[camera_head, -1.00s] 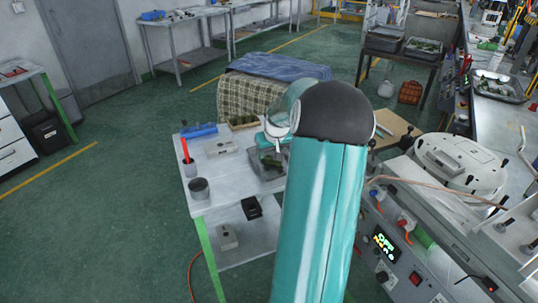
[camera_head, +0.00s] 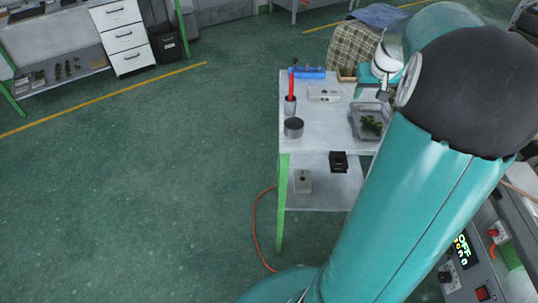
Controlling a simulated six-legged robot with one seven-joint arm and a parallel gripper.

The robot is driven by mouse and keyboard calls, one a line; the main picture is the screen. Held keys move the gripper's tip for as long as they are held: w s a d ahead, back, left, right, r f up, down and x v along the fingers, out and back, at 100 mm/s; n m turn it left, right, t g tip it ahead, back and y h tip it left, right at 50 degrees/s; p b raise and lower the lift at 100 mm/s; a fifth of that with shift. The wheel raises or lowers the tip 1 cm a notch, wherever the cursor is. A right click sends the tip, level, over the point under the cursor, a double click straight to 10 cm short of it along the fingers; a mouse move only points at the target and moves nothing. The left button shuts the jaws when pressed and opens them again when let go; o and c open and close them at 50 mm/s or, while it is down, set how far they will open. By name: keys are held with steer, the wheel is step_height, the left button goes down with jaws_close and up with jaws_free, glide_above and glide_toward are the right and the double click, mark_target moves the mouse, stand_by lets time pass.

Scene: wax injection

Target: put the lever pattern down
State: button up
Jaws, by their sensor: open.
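My gripper (camera_head: 383,96) is small and dark at the end of my teal and white arm. It is open, over the back edge of a clear tray (camera_head: 356,134) on the white side table. Several green wax pieces (camera_head: 372,123) lie in the tray. I cannot tell which of them, if any, is the lever pattern. The fingertips are too small to show whether they touch anything, and my arm hides the area right of the tray.
The white table (camera_head: 330,137) also holds a grey cup (camera_head: 293,128), a red-handled tool (camera_head: 291,86), a blue item (camera_head: 309,72) and a pale block (camera_head: 324,94). Its lower shelf bears a dark box (camera_head: 338,161). Open green floor (camera_head: 150,180) lies to the left.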

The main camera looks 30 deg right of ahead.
steer(key=a+r+n, duration=0.2)
steer(key=a+r, duration=0.1)
steer(key=a, duration=1)
steer(key=a+r+n, duration=0.1)
steer(key=a+r, duration=0.2)
steer(key=a, duration=1)
steer(key=s+a+f+n+t+y, duration=0.1)
steer(key=s+a+f+n+y, duration=0.1)
steer(key=s+a, duration=1)
steer(key=a, duration=0.3)
steer(key=shift+n+t, duration=0.3)
steer(key=shift+s, duration=0.1)
